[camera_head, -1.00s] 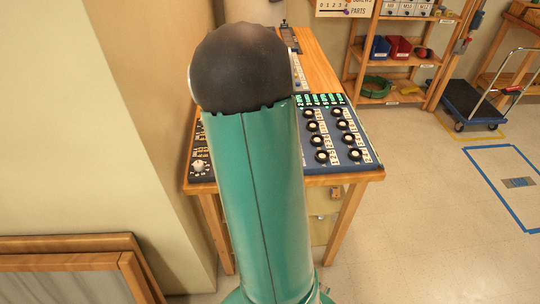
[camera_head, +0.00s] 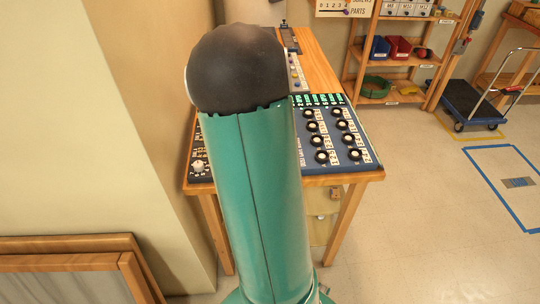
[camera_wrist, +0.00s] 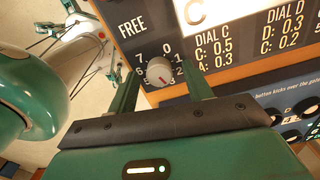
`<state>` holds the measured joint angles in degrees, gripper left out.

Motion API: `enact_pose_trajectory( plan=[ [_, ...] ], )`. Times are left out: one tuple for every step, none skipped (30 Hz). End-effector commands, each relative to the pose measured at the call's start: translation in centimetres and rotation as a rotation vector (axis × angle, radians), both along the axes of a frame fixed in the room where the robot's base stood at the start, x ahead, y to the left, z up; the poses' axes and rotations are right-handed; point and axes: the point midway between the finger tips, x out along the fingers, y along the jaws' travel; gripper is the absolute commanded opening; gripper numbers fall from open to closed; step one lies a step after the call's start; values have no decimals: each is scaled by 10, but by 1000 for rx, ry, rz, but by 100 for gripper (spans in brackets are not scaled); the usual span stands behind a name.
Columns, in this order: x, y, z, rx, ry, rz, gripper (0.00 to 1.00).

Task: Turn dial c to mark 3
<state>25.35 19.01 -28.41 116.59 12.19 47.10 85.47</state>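In the wrist view a pale round dial (camera_wrist: 159,71) with a red pointer line sits on a dark panel (camera_wrist: 135,38). The line points down and slightly right in the picture. I cannot tell how far the fingertips are from the panel. In the head view a pale knob (camera_head: 198,166) shows left of my arm; my gripper is hidden.
A blue panel (camera_head: 333,140) with several black knobs and green displays lies on the wooden bench (camera_head: 345,177). Printed panel text reads FREE, DIAL C and DIAL D. A wall (camera_head: 140,90) rises close on the left. Shelves and a blue trolley (camera_head: 470,102) stand farther right; the floor between is open.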

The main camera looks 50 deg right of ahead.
Motion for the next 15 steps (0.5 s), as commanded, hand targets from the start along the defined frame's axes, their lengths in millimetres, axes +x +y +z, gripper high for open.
enact_pose_trajectory(
  plan=[
    [0,0,0,1,1,0,50],
    [0,0,0,1,1,0,50],
    [0,0,0,1,1,1,50],
    [0,0,1,1,1,1,50],
    [0,0,2,1,-1,1,50],
    [1,0,5,1,-1,1,50],
    [1,0,7,0,-1,2,50],
    [1,0,11,-1,-2,2,50],
    [1,0,17,-1,-3,3,50],
    [1,0,22,-1,-3,3,50],
    [1,0,28,-2,-4,2,50],
    [1,0,36,-2,-4,2,50],
    [1,0,42,-2,-5,2,50],
    [1,0,49,-2,-5,3,50],
    [1,0,58,-3,-4,3,50]
  ],
)
